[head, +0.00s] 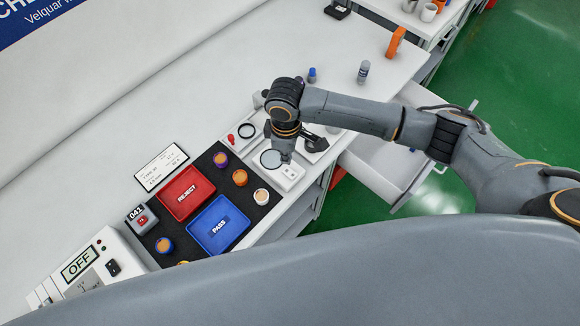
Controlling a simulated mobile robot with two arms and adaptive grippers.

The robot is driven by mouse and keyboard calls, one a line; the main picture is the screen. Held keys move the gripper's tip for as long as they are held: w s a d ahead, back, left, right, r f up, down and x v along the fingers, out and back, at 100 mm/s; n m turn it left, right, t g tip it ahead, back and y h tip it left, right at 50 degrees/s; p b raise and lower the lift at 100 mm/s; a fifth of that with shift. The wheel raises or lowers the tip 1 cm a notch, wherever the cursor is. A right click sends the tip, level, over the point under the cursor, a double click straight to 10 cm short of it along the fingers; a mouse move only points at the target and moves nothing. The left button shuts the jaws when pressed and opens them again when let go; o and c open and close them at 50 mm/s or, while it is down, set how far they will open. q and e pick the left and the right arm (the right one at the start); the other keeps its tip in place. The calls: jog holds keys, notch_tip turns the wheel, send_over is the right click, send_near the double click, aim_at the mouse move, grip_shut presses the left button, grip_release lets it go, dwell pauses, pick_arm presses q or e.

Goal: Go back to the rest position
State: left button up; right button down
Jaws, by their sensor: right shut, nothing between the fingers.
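My right arm reaches in from the right, and its gripper (284,157) points down over the worktop. It is shut with nothing seen in it, and sits above or beside a small white device with a round grey plate (270,159). From this angle I cannot tell whether it touches the device. My left gripper is not in view.
A black mat (205,164) holds a red REJECT tray (175,205), a blue PASS tray (208,242) and several small round pots. A white box reading OFF (112,245) stands lower left. An open drawer (388,170) juts out below my arm. The worktop's left is clear.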

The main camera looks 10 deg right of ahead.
jog(key=shift+r+p, duration=0.45)
jog(key=shift+r, duration=0.2)
jog(key=shift+f, duration=0.1)
